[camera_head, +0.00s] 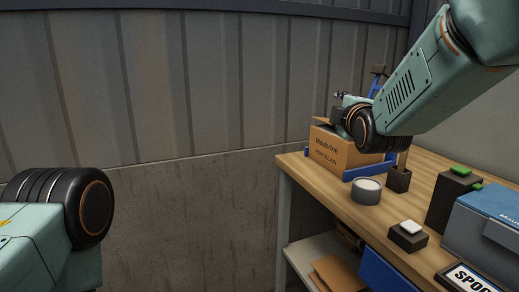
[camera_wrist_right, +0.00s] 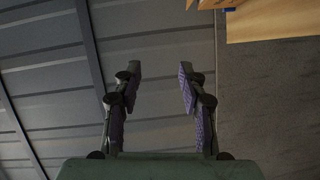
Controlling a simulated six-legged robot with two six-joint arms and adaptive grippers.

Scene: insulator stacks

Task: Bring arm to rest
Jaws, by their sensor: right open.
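My right arm (camera_head: 440,75) reaches in from the upper right of the head view, over the workbench. Its gripper (camera_wrist_right: 160,78) is open and empty in the wrist view, with its two fingers apart against the ribbed wall. In the head view the gripper is mostly hidden behind the wrist, near the top of the cardboard box (camera_head: 335,150). My left arm (camera_head: 40,245) shows at the lower left of the head view. Its gripper is out of frame.
The wooden workbench (camera_head: 323,192) carries a grey round container (camera_head: 366,194), a dark block with a white top (camera_head: 408,237), a taller dark block with a green top (camera_head: 449,202) and a blue-grey case (camera_head: 490,232). A ribbed metal wall (camera_head: 215,80) stands behind.

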